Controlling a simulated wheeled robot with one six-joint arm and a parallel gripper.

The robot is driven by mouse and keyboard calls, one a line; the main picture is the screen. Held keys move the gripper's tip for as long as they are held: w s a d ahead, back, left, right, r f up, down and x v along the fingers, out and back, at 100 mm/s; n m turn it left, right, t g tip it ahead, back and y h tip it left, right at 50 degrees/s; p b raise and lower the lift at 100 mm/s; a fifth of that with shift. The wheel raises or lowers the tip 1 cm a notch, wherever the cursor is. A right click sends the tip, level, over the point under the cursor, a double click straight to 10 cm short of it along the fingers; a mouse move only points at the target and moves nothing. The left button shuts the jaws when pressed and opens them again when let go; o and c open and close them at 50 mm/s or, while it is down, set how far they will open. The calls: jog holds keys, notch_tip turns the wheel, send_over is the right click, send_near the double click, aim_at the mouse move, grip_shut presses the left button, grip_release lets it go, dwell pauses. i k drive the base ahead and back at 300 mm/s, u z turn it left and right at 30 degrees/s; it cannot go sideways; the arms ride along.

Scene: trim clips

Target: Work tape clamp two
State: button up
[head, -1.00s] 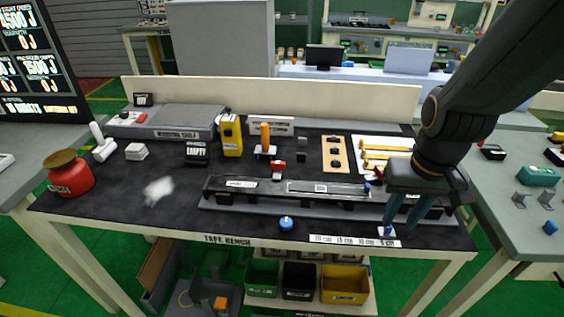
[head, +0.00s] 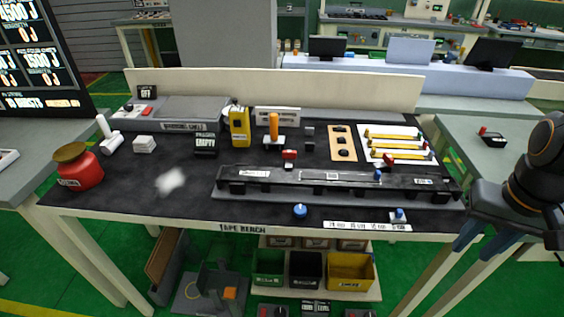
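The tape bench (head: 110,188) has a dark top carrying a long black fixture (head: 330,183) with a pale strip along it. A red-topped piece (head: 289,158) stands behind the fixture, and a small blue piece (head: 377,175) sits on its right part. A blue knob (head: 300,211) lies in front of the fixture. A blue-topped piece on a white base (head: 399,215) stands near the front edge by the length labels. I cannot tell which of these is clamp two. My gripper (head: 474,254) is off the bench's right front, fingers apart, with nothing seen between them.
An orange-handled tool (head: 273,128), a yellow device (head: 239,127) and a white board with yellow bars (head: 395,141) stand at the back. A red pot (head: 80,170) is at left. Bins (head: 305,270) sit below. Another table (head: 480,150) is at right.

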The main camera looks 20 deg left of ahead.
aim_at(289, 155)
jog(key=k, duration=0.4)
jog(key=u, duration=0.75)
jog(key=i, duration=0.5)
